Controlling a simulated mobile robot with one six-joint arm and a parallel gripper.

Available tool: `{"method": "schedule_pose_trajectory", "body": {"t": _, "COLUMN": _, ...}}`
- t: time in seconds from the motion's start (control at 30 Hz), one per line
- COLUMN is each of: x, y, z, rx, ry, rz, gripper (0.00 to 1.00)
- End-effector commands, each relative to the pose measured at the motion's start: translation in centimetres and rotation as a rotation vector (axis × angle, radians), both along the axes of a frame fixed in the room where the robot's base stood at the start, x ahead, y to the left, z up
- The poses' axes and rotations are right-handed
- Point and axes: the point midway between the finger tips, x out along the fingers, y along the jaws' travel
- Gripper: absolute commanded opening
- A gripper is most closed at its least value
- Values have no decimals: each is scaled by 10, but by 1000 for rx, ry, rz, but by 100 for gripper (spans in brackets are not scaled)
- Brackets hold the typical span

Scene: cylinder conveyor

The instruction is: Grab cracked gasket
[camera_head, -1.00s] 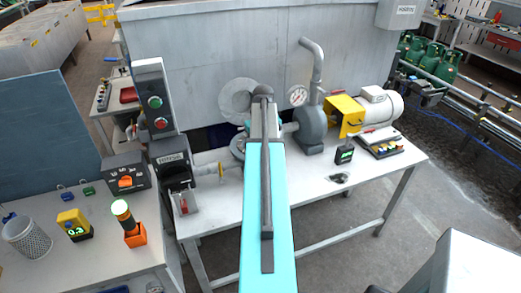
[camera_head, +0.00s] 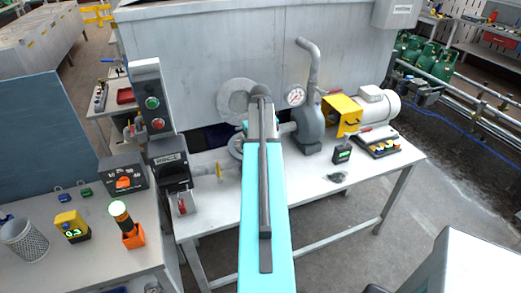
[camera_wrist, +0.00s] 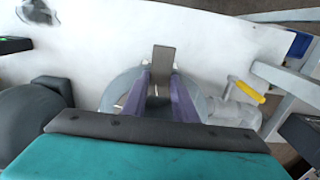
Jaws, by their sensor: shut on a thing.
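In the wrist view my gripper (camera_wrist: 160,97) has its two purplish fingers close together on a flat dark-grey piece (camera_wrist: 163,62), probably the gasket. Its outline is mostly hidden and I cannot make out a crack. Below the fingers is a round grey flange (camera_wrist: 112,97), with grey pipe fittings (camera_wrist: 233,112) to its right. In the head view my turquoise arm reaches toward the pipework between the black valve box (camera_head: 172,162) and the pump (camera_head: 308,125); the gripper itself is hidden behind the arm.
The white bench (camera_head: 345,198) holds a yellow coupling guard (camera_head: 343,112), a motor (camera_head: 378,104), a small meter (camera_head: 342,152) and a small dark thing (camera_head: 336,177). A pale tank wall (camera_head: 200,60) stands behind. The bench's front right is mostly clear.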

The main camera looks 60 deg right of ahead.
Motion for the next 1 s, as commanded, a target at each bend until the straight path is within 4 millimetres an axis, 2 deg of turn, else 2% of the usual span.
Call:
{"method": "schedule_pose_trajectory", "body": {"t": 0.27, "x": 0, "y": 0, "z": 11, "rx": -1, "ry": 1, "rz": 0, "gripper": 4}}
{"method": "schedule_pose_trajectory", "body": {"t": 0.6, "x": 1, "y": 0, "z": 42, "rx": -1, "ry": -1, "rz": 0, "gripper": 4}}
{"method": "schedule_pose_trajectory", "body": {"t": 1.0, "x": -25, "y": 37, "z": 41, "rx": 0, "ry": 0, "rz": 0, "gripper": 4}}
